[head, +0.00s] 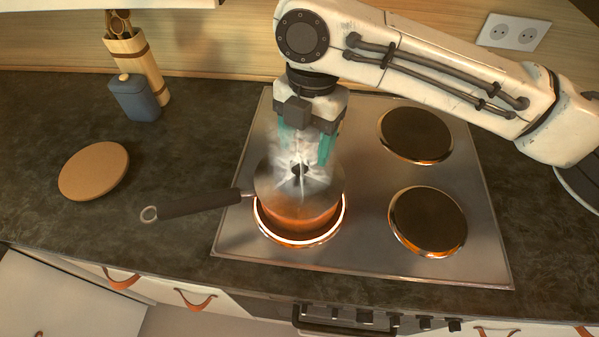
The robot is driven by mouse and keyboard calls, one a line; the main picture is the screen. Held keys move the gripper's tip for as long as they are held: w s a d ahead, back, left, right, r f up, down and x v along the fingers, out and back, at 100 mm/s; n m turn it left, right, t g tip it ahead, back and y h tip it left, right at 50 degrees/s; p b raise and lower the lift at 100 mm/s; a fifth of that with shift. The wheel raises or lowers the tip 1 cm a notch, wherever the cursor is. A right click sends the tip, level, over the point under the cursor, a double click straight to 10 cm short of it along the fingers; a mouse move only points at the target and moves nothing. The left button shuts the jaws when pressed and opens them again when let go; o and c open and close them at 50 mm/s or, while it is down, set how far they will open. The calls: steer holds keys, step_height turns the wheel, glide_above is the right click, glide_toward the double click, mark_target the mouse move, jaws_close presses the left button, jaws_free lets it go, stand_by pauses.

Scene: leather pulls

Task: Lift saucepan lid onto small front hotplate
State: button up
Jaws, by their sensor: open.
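A steel saucepan (295,212) stands on the front left hotplate, whose rim (301,241) glows orange. Its dark handle (199,204) points left. The saucepan lid (325,186) lies on the pan, with a dark knob (299,171) at its middle. My gripper (305,158) is above the lid, pointing down, its teal fingers open on either side of the knob. Steam blurs the fingertips and knob, so I cannot tell whether they touch. The front right hotplate (427,221) is bare and dark.
The rear right hotplate (415,135) is bare. My arm hides much of the hob's (365,240) rear left. A round cork trivet (94,171), a blue jar (135,98) and a wooden utensil holder (138,60) stand left. Control knobs (365,317) line the front.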

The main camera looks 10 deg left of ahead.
mark_target(299, 163)
steer(key=f, duration=0.2)
steer(key=s+f, duration=0.1)
steer(key=shift+a+f+p, duration=0.2)
steer(key=shift+a+p, duration=0.2)
steer(key=shift+s+f, duration=0.1)
steer(key=shift+f, duration=0.45)
steer(key=shift+c, duration=0.3)
jaws_close()
